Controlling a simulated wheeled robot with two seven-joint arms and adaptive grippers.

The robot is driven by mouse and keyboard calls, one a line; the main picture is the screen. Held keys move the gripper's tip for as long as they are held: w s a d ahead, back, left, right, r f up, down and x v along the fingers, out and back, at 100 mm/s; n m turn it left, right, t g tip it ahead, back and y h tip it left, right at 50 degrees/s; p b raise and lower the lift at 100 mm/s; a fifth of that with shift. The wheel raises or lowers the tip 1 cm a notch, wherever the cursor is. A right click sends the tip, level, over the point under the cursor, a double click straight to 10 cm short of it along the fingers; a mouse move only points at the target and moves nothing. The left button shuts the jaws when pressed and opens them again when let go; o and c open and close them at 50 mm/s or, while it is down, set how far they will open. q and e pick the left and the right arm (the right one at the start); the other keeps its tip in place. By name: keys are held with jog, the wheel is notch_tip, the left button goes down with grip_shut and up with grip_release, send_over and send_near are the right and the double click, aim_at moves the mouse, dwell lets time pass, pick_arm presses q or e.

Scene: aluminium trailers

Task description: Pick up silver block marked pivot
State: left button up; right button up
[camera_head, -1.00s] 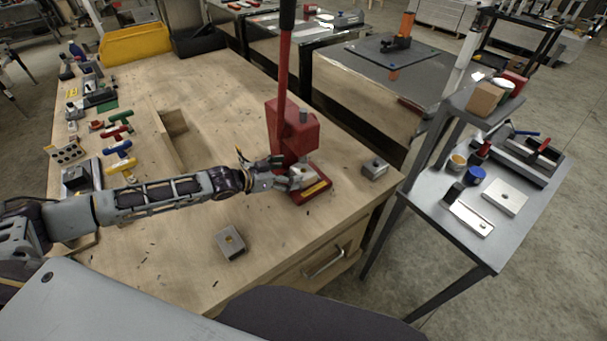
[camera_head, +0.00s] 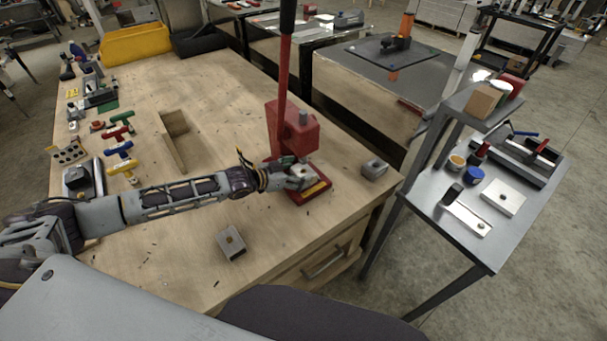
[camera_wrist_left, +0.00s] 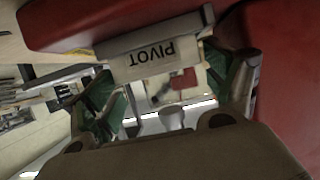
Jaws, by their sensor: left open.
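The silver block marked PIVOT (camera_wrist_left: 150,58) shows in the left wrist view, its label upside down, against the red press. In the head view the block (camera_head: 301,171) sits at the base of the red arbor press (camera_head: 292,133), partly hidden by my gripper. My left gripper (camera_head: 298,177) is at the block. In the left wrist view its green-padded fingers (camera_wrist_left: 168,88) are open, spread to either side of the block. I cannot tell whether they touch it. My right gripper is not in view.
One grey block with a hole (camera_head: 231,243) lies on the wooden workbench (camera_head: 215,90) nearer me; another (camera_head: 374,169) is right of the press. A metal side table (camera_head: 455,228) stands right.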

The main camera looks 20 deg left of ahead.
pick_arm(q)
jog(key=shift+w+d+f, duration=0.15)
jog(key=shift+w+d, duration=0.05)
jog(key=shift+w, duration=0.1)
dwell(0.4)
jog(key=c, duration=1.1)
jog(key=shift+r, duration=0.2)
jog(key=shift+c, duration=0.2)
